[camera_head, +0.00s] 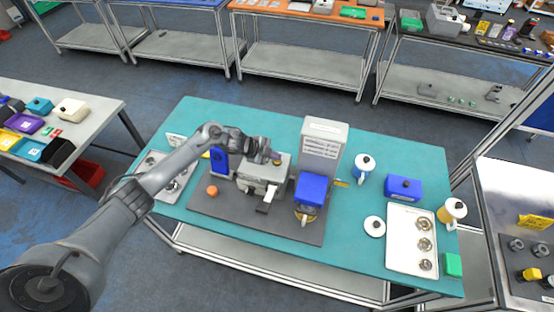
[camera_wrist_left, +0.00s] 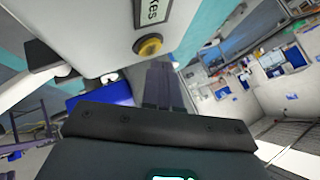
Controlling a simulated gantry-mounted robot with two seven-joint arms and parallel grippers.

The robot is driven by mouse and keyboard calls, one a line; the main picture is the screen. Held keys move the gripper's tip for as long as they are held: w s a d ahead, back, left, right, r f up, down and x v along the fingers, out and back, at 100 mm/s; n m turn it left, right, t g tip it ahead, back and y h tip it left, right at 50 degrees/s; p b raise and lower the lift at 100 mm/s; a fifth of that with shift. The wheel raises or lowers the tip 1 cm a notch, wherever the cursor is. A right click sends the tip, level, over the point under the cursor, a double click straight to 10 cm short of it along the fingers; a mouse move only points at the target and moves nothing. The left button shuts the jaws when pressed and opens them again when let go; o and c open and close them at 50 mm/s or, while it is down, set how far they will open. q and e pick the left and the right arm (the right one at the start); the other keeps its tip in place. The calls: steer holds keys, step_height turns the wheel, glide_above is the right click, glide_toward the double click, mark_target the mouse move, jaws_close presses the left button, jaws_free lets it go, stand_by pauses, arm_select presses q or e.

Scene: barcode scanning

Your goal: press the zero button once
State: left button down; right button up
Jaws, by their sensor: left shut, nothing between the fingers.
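A white-grey machine (camera_head: 265,177) stands on the grey mat in the middle of the teal table. In the left wrist view its pale body (camera_wrist_left: 85,25) fills the upper left, with a round yellow button (camera_wrist_left: 148,46) beside a partly cut-off label (camera_wrist_left: 152,12). I cannot read the word zero on it. My left gripper (camera_head: 272,156) is at the top of the machine. Its fingers (camera_wrist_left: 160,85) are together, empty, and point past the yellow button; I cannot tell whether they touch the machine. My right gripper is not in view.
A tall grey unit (camera_head: 322,145) with a blue container (camera_head: 310,190) stands right of the machine. An orange ball (camera_head: 212,191) lies on the mat (camera_head: 235,222).

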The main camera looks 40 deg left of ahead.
mark_target(275, 162)
arm_select(q)
steer(key=shift+r, duration=0.2)
steer(key=shift+r+p, duration=2.15)
steer(key=shift+r, duration=0.35)
